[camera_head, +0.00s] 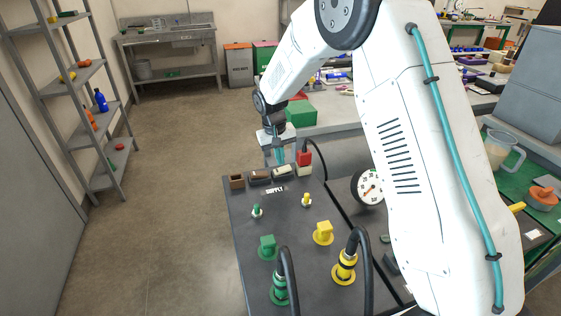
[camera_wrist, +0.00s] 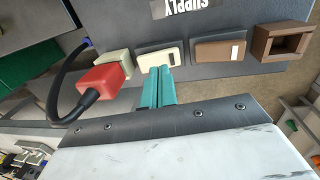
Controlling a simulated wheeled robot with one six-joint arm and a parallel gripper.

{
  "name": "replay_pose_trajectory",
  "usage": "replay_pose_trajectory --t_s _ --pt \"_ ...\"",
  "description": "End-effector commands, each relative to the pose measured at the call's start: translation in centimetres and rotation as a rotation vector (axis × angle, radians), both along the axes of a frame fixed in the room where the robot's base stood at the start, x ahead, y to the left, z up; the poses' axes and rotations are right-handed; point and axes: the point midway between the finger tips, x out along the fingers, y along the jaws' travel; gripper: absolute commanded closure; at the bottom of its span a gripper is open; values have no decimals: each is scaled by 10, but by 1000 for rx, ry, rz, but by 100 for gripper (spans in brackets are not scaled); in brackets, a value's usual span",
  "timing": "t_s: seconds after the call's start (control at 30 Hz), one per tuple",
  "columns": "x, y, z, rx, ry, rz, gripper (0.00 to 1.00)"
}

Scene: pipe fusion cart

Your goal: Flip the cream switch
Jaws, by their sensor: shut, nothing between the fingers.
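The cream switch (camera_head: 283,171) is a rocker in a dark frame on the far edge of the dark cart panel. It also shows in the wrist view (camera_wrist: 157,54), with a small dark mark on its face. My gripper (camera_head: 279,160) is over the far edge of the panel, pointing down by the cream switch. In the wrist view its teal fingers (camera_wrist: 157,72) are together and empty, with their tips at the near edge of the cream rocker. I cannot tell whether they touch it. The fingers hide a little of that edge.
A brown switch (camera_wrist: 218,48) and an open brown box (camera_wrist: 283,43) sit on one side of the cream switch. A red plug (camera_wrist: 104,80) with a black cable is close on the other side. Green and yellow fittings (camera_head: 323,233) stand on the panel.

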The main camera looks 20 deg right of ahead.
Motion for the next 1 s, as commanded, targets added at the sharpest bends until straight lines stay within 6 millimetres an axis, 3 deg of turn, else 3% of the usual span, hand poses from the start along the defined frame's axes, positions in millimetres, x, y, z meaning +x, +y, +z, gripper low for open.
replay_pose_trajectory --t_s 0.3,0.5,0.7,1.0 --pt "1 13 73 0 -4 1 100" --pt "0 20 106 0 -1 -1 100" --pt "0 22 120 0 0 -1 100" --pt "0 22 120 0 0 -1 100"
